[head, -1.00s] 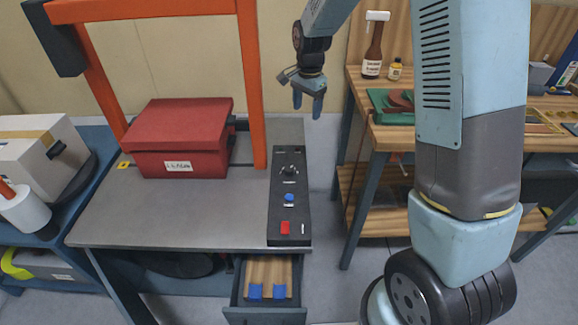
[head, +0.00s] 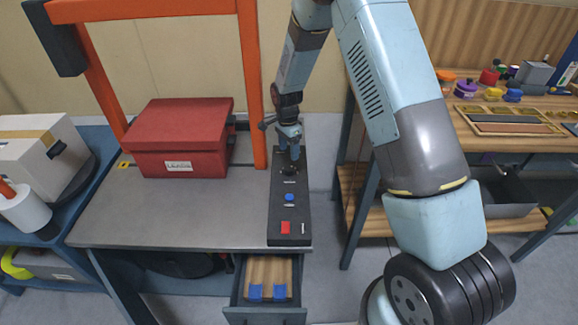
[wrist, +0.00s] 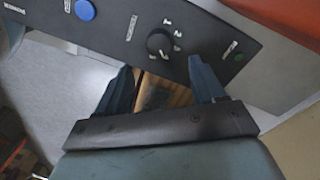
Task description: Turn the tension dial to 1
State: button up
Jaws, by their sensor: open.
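The tension dial is a round black knob (head: 289,171) near the far end of the black control panel (head: 275,222). In the wrist view the dial (wrist: 159,42) shows small white marks around its rim on one side; I cannot surely read its setting. My gripper (head: 289,153) is over the far end of the panel, fingers pointing down, just above or beside the dial. In the wrist view my gripper (wrist: 160,63) is open, its two fingers apart with nothing between them. The dial appears just beyond the gap between the fingertips, and I see no contact.
On the panel are a blue button (head: 289,197) and a red switch (head: 285,227). A red box (head: 180,140) stands on the grey table left of an orange post (head: 251,80). An open drawer (head: 268,270) juts out below the panel. A side bench stands right.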

aim_at(289, 167)
jog(key=f, duration=0.8)
jog(key=shift+s+d+f, duration=0.1)
jog(key=shift+s+d, duration=0.05)
jog(key=shift+s, duration=0.05)
jog(key=c, duration=1.1)
